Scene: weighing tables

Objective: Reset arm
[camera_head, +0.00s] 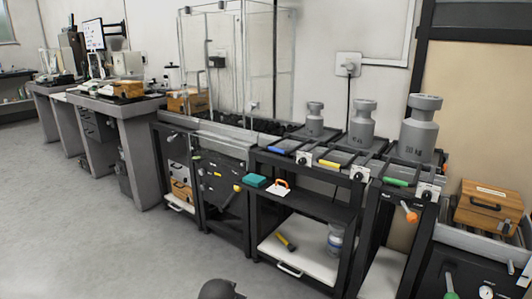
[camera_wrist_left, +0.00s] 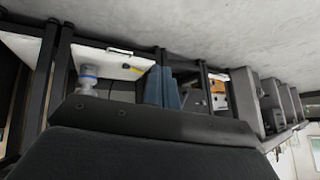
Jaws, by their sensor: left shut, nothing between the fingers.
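My left gripper shows in the left wrist view, where its dark body fills the bottom. Its blue-grey fingers (camera_wrist_left: 162,88) are together, shut and empty. Behind them, the tilted wrist view shows a black rack frame, white shelves and a grey-blue weight. The fingers look apart from the rack. In the head view, a dark rounded shape at the bottom edge may be part of my arm; no gripper can be made out there. My right gripper is in neither view.
Grey weights (camera_head: 361,124) stand on a black rack (camera_head: 304,202) with white lower shelves. A wooden box (camera_head: 488,206) is at the right. Grey desks (camera_head: 133,134) line the left. The floor (camera_head: 95,235) at front left is clear.

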